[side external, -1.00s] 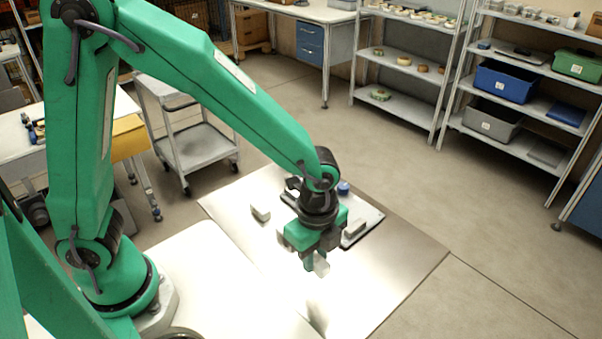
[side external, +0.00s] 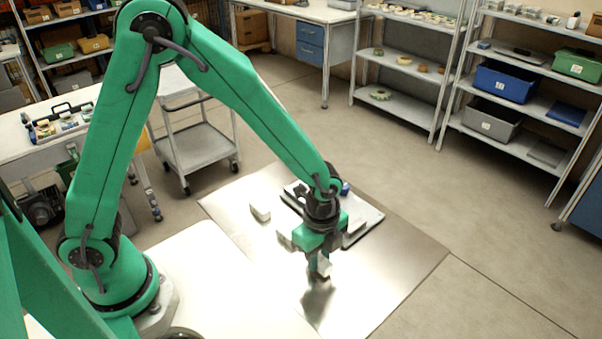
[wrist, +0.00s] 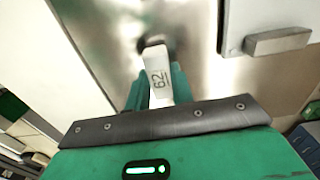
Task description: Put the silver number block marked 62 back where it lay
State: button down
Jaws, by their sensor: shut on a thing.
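The silver number block (wrist: 157,72) reads 62 in the wrist view. It is also in the side view (side external: 324,267), small and light, at the lower end of my gripper. My gripper (side external: 318,265) is shut on the block and points down over the steel sheet (side external: 395,275). A dark shadow or reflection shows on the sheet beneath it. I cannot tell whether the block touches the sheet. In the wrist view the green fingers lie on both sides of the block, and its far end is free.
A light tray (side external: 372,222) behind my gripper holds a grey bar (wrist: 277,41) and a blue item (side external: 346,188). A pale block (side external: 260,211) lies left on the sheet; another (side external: 285,235) is partly hidden by my gripper. The sheet's front right is clear.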

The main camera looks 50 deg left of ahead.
jog(key=shift+f, duration=0.4)
jog(key=shift+f, duration=0.1)
jog(key=c, duration=1.2)
grip_release()
notch_tip(320, 180, up, 12)
